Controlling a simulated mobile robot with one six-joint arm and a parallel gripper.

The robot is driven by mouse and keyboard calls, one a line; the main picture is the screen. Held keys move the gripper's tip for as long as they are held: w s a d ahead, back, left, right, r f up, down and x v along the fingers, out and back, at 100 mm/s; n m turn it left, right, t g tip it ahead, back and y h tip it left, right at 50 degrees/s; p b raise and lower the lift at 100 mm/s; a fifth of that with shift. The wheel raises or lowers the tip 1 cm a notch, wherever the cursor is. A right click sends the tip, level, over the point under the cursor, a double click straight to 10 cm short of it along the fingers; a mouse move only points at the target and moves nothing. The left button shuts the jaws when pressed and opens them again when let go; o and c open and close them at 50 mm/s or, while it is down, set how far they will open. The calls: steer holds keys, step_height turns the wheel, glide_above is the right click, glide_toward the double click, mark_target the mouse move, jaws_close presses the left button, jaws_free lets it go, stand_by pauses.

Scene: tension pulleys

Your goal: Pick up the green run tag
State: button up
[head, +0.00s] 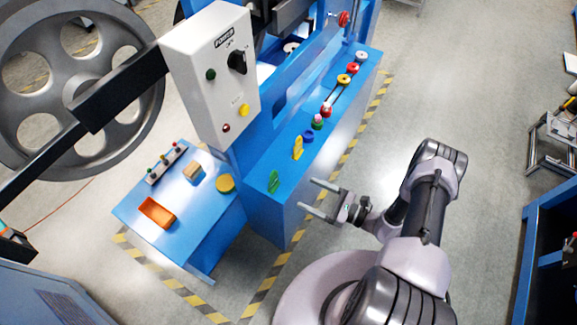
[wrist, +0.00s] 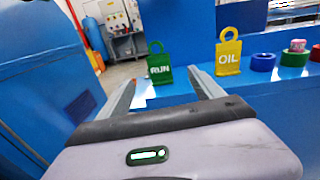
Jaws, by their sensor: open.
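The green run tag (head: 273,181) stands near the front end of the blue machine ledge in the head view. In the wrist view the green tag (wrist: 159,67) reads "RUN" and stands upright with a ring on top. My gripper (head: 307,195) is open and empty, to the right of the tag and apart from it, beyond the ledge edge. In the wrist view my gripper (wrist: 165,85) has a finger on each side, with the tag showing ahead between them. A yellow tag (wrist: 228,54) reading "OIL" stands to the right of it.
A blue ring (head: 307,136) and several coloured pulleys (head: 344,79) line the ledge behind the yellow tag. A white control box (head: 212,75) rises left of the ledge. A lower blue table holds an orange tray (head: 157,212) and a yellow disc (head: 226,183).

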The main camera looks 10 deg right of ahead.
mark_target(275, 179)
steer(key=shift+m+t, duration=0.4)
steer(key=shift+m, duration=0.1)
steer(key=x, duration=0.3)
steer(key=f+b+x, duration=0.1)
steer(key=x, duration=0.3)
steer(key=f+b+x, duration=0.1)
steer(key=x, duration=0.3)
steer(key=shift+a, duration=0.2)
steer(key=x, duration=0.2)
steer(key=b+x, duration=0.1)
steer(key=x, duration=0.2)
steer(key=shift+s+a, duration=0.1)
steer(key=shift+a, duration=0.4)
steer(key=c, duration=1.6)
steer(key=shift+r, duration=0.3)
step_height(275, 179, up, 4)
steer(key=shift+s+d+f+p, duration=0.15)
steer(key=shift+f+p, duration=0.1)
steer(key=shift+p, duration=0.65)
steer(key=s+d+p, duration=0.3)
steer(key=s+d, duration=0.5)
steer(key=s, duration=0.5)
steer(key=shift+d+r, duration=0.4)
steer(key=shift+r, duration=0.05)
